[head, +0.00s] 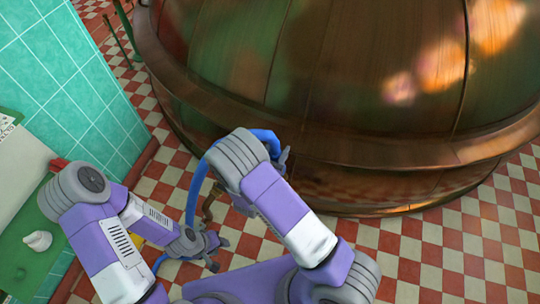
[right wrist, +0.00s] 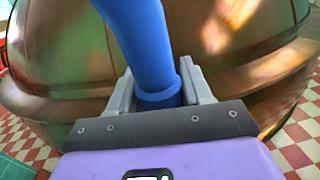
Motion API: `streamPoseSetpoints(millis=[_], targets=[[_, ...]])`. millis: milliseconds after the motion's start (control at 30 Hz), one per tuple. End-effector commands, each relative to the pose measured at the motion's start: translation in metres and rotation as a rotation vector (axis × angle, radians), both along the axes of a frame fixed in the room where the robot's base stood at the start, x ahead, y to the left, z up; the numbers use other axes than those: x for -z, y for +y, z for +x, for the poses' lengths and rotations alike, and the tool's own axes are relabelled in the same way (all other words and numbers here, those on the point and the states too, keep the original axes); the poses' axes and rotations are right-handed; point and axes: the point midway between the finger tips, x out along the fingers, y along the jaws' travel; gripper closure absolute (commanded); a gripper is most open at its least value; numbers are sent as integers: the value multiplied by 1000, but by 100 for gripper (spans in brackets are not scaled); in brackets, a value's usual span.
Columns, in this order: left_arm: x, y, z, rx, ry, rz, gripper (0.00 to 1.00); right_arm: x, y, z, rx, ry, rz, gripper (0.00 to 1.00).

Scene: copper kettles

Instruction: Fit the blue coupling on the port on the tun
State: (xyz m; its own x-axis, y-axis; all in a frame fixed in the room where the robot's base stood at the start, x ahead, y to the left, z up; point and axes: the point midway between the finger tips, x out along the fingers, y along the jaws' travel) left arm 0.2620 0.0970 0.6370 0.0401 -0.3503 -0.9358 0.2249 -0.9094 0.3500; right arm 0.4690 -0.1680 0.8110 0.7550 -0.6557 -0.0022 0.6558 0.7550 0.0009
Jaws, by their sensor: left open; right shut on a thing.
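The tun (head: 340,50) is a large copper vessel filling the upper right of the head view; it also spans the right wrist view (right wrist: 50,75). My right gripper (right wrist: 158,88) is shut on the collared end of a blue hose, the blue coupling (right wrist: 160,97), in front of the tun. In the head view my right gripper (head: 284,160) is mostly hidden behind my arm. The blue hose (head: 198,182) loops down from it toward my left gripper. My left gripper (head: 213,253) is open, low over the floor. I cannot make out the port in either view.
A teal tiled wall (head: 70,75) stands at the left. Below it is a green surface (head: 40,260) with a small white object (head: 38,241). A thin brown thing (head: 208,205) shows beside the hose. Checkered floor (head: 430,245) is open at the right.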

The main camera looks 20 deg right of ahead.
Motion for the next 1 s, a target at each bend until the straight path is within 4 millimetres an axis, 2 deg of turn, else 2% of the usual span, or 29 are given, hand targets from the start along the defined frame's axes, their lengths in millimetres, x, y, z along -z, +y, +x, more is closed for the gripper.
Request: streamPoseSetpoints(millis=[200,400,767,1000], targets=[[-3,0,0,0,1,0,57,37,8,11,210,0,-1,78],[-5,0,0,0,0,0,57,61,15,11,333,-1,-2,78],[2,0,0,0,0,0,57,79,18,10,380,-2,-4,78],[23,0,0,0,0,0,57,108,17,10,379,0,-2,78]])
